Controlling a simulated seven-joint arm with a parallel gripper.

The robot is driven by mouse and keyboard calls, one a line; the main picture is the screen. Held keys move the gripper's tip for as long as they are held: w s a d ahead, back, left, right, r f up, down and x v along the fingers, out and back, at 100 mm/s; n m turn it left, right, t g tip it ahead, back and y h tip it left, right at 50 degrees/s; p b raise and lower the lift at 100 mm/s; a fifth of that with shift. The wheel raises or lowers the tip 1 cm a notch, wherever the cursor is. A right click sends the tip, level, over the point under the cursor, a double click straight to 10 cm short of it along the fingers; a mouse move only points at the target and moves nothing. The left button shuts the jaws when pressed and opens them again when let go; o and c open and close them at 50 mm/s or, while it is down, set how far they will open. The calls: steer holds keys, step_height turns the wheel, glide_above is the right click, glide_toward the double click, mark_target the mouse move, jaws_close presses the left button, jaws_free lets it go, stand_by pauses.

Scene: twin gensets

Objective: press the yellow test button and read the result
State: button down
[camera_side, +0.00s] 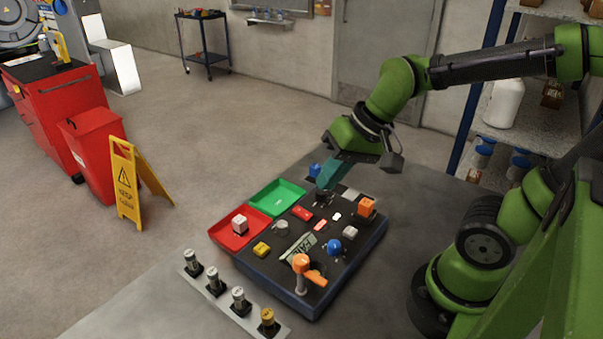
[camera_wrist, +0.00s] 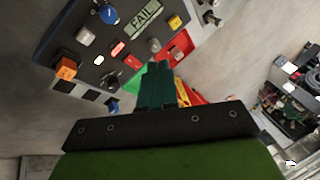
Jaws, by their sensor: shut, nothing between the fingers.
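The yellow button (camera_side: 261,249) sits on the near-left part of the dark control panel (camera_side: 284,268). It also shows at the top of the wrist view (camera_wrist: 175,22). A display (camera_side: 297,247) lies on the panel; in the wrist view the display (camera_wrist: 146,17) reads FAIL. My gripper (camera_side: 324,190) is shut and empty, with teal fingers pointing down at the panel's far end, well apart from the yellow button. In the wrist view my gripper (camera_wrist: 160,66) shows its fingertips together. I cannot tell whether the tips touch the panel.
The panel also carries a blue knob (camera_side: 334,246), a red button (camera_side: 302,213), a grey button (camera_side: 350,232), an orange block (camera_side: 366,206) and an upright orange-topped lever (camera_side: 301,262). A green tray (camera_side: 285,188) and a red tray (camera_side: 226,240) with a pale cube adjoin it. Several cylinders stand in front.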

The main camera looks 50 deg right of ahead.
mark_target(266, 246)
steer(key=w+a+f+m+g+y, duration=0.1)
steer(key=w+a+f+m+y, duration=0.3)
steer(key=w+a+m, duration=0.3)
steer(key=shift+w+a+f+g+y, duration=0.15)
steer(key=shift+w+a+g+y, duration=0.25)
steer(key=shift+w+y, duration=0.65)
steer(key=shift+w, duration=0.15)
steer(key=shift+f, duration=4.45)
steer(key=shift+f, duration=0.15)
steer(key=shift+f, duration=0.25)
